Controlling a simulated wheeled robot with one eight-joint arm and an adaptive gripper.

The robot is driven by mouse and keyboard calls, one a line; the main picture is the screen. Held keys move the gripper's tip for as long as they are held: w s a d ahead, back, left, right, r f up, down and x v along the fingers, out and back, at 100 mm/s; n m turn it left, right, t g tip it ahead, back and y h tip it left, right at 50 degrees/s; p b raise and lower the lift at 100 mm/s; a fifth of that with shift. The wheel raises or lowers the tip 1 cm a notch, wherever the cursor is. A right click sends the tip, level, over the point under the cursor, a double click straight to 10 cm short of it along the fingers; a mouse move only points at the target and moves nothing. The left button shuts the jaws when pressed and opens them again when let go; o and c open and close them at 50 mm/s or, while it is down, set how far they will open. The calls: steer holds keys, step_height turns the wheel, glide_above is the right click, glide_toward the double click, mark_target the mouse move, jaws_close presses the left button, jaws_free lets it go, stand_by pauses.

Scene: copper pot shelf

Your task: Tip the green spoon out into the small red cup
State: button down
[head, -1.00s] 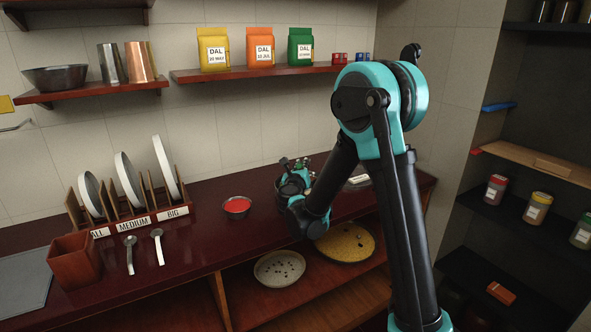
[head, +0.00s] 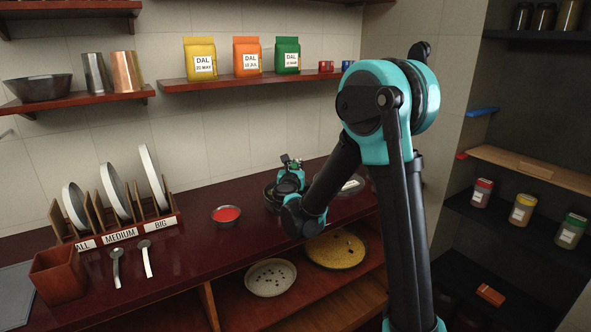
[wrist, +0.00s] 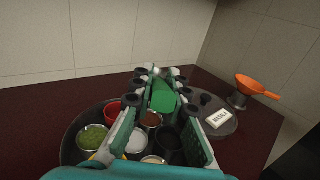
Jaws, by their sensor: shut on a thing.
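My gripper (wrist: 160,82) is shut on the green spoon (wrist: 163,97), whose green part shows between the fingers in the wrist view. The spoon's bowl and any contents cannot be made out. Below and ahead is a round dark tray (wrist: 72,150) with several small bowls. A small red cup (wrist: 112,109) shows at the tray's left, partly hidden by my left finger. The gripper is apart from it, to its right in the picture. In the head view my gripper (head: 288,178) is over the counter, and the spoon cannot be made out.
On the tray are bowls of green (wrist: 93,138) and brown (wrist: 152,119) contents. A metal bowl with red contents (head: 226,214) stands left of the gripper. The counter between it and the plate rack (head: 120,235) is clear.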

steer(key=shift+r, duration=2.2)
steer(key=shift+a, duration=0.1)
